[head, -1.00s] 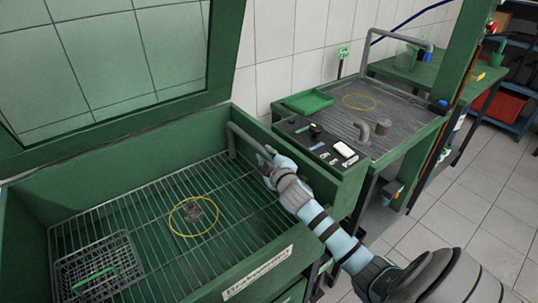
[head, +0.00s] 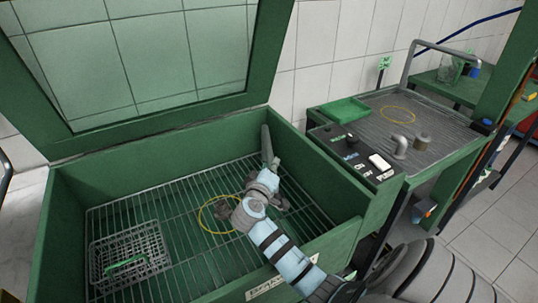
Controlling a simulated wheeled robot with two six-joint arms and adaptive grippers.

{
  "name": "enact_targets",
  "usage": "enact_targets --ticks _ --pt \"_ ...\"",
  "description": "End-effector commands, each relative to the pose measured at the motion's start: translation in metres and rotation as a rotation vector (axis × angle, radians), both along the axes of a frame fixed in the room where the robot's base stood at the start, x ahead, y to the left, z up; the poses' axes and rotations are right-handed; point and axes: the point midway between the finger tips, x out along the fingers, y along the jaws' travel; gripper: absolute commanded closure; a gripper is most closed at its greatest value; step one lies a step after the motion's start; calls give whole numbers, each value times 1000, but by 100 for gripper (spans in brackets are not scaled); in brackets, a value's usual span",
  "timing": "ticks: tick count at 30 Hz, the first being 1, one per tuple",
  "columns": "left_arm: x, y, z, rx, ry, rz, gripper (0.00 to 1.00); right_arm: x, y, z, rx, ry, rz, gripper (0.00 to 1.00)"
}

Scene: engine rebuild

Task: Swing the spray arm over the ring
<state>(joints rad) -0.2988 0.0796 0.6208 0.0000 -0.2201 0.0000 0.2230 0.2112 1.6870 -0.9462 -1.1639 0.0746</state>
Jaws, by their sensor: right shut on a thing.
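The spray arm (head: 266,145) is a grey pipe at the back right corner inside the green washer tub. It points toward the front of the tub. My right gripper (head: 269,168) is shut on its free end, and the fingers hide that end. The yellow ring (head: 201,215) marks a round spot on the wire rack, just left of my right gripper. My wrist covers the ring's right side and part of a grey piece (head: 222,212) inside it. My left gripper is not in view.
A wire basket (head: 128,250) with a green handle sits at the rack's left. The green lid (head: 150,118) stands open behind the tub (head: 70,185). A black control panel (head: 352,158) and a second bench with a yellow ring (head: 397,108) stand right.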

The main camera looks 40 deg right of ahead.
Motion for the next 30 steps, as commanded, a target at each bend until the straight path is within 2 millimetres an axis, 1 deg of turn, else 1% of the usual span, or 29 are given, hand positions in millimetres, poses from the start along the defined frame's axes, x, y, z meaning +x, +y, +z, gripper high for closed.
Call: enact_targets --ticks 1,4,12,15,17,20,24,27,30 --pt "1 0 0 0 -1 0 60 0 0 0 -1 1 -2 77" --pt "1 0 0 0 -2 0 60 1 1 0 1 1 2 61" --pt "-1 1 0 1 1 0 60 2 2 0 0 1 4 60" --pt "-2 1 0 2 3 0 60 -1 7 0 2 1 6 60" --pt "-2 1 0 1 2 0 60 -5 15 2 3 1 7 60" --pt "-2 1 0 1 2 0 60 -18 35 6 6 -1 7 60" --pt "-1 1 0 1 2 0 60 -40 68 15 8 1 5 60" --pt "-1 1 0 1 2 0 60 -52 87 20 7 1 5 60" --pt "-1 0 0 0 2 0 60 -59 99 24 4 1 6 60"
